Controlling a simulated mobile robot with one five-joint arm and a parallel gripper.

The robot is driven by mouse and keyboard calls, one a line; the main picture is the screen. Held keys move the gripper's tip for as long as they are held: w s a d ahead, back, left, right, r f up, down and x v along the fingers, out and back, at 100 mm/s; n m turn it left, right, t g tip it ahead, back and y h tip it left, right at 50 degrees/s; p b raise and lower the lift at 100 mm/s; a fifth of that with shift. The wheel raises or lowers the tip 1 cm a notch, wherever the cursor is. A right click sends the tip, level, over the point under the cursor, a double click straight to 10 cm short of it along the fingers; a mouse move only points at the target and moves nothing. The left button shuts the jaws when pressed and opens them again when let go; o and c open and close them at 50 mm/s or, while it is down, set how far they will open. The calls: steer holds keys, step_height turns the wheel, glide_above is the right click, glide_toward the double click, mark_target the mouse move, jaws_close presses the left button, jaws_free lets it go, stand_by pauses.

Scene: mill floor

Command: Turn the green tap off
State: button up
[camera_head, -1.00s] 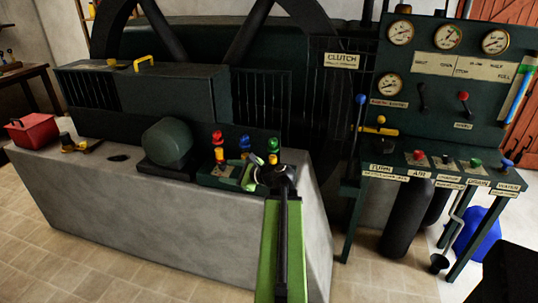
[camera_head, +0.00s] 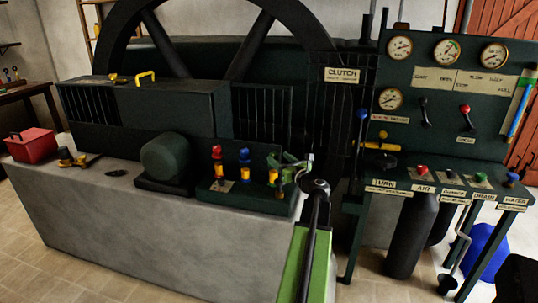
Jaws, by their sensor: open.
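Three small taps stand in a row on a dark block on the stone plinth. The red tap (camera_head: 217,153) and the blue tap (camera_head: 244,155) are in plain view, each with a yellow lower part. The green tap (camera_head: 273,176) is at the right end of the row. Its yellow lower part shows, but its green top is mostly hidden by my gripper. My gripper (camera_head: 288,165) is open in front of and around the upper right of this tap. I cannot tell whether the jaws touch it.
A rounded dark green housing (camera_head: 166,160) stands left of the taps. A control panel (camera_head: 440,130) with gauges, levers and coloured knobs is at the right. A red toolbox (camera_head: 32,145) sits at the plinth's left end. The tiled floor in front is clear.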

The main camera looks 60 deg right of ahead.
steer(key=x, duration=0.7)
steer(key=shift+w, duration=0.1)
